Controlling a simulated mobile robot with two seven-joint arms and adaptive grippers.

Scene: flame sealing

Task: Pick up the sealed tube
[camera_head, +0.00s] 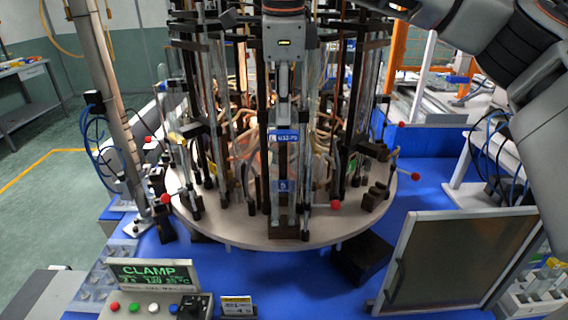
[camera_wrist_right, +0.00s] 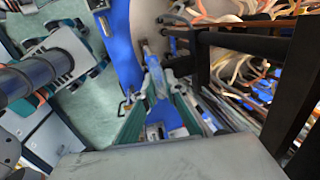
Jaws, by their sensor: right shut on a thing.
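The sealed tube (camera_head: 284,160) is a slim clear glass tube at the front of the round carousel. It stands upright, with blue labels along its length, and its lower end is close to a dark clamp base. My right gripper (camera_head: 284,90) comes down from above and is shut on the upper part of the tube. In the right wrist view, the two fingers (camera_wrist_right: 158,95) close around the tube (camera_wrist_right: 152,62), which is partly hidden between them. I cannot tell whether the tube's lower end touches the base. My left gripper is not in view.
The round carousel plate (camera_head: 250,236) carries several dark posts, clamps and glass tubes close around the gripper. A control box (camera_head: 150,275) reads CLAMP. A dark framed panel (camera_head: 450,255) and a white tube rack (camera_head: 537,295) are at right. The blue table (camera_head: 425,185) has some free room.

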